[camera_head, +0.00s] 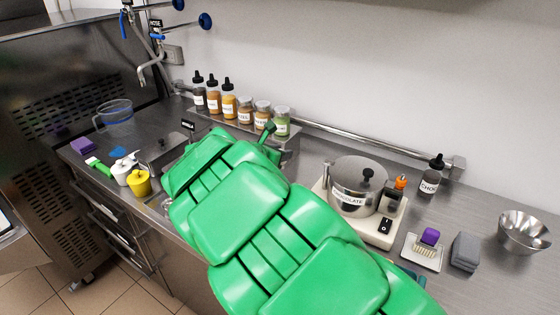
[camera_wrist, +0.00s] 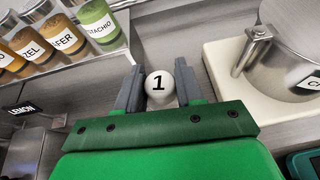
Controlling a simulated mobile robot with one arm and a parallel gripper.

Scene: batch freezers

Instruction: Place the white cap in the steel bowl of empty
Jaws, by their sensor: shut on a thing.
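In the wrist view, my gripper (camera_wrist: 158,80) is shut on a white rounded cap (camera_wrist: 160,88) marked with a black "1". The cap sits between the two grey fingers. In the head view, my green arm hides the gripper and the cap. A shiny steel bowl (camera_head: 525,233) stands at the far right of the counter in the head view, well to the right of my arm. It looks empty. The bowl does not show in the wrist view.
A chocolate pot on a white base (camera_head: 376,232) stands between my arm and the bowl; it also shows in the wrist view (camera_wrist: 238,92). Topping jars (camera_head: 245,112) line the wall shelf.

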